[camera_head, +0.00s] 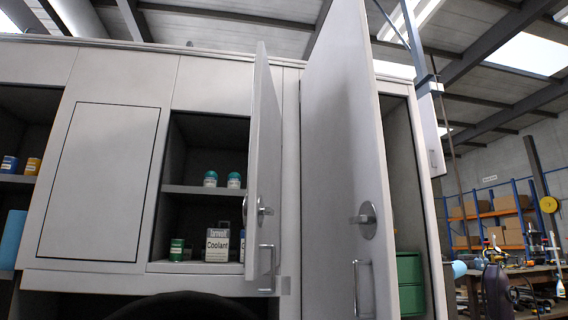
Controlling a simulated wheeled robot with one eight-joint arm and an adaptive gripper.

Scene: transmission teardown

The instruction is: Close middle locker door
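A grey-white locker unit (190,85) fills the left and centre of the view. A narrow locker door (265,150) stands open at the middle, swung out toward me and seen nearly edge-on, with a round latch and a bar handle. It belongs beside an open compartment (180,140) with a shelf. To its right a taller, wider door (335,120) also stands open, with its own latch and bar handle. I cannot tell for certain which is the middle door. My gripper is not visible.
The open compartment holds teal-capped jars (211,179), a green can (177,249) and a coolant container (217,244). A dark curved shape (190,306) covers the bottom edge. Blue shelving with boxes (490,220) stands far right.

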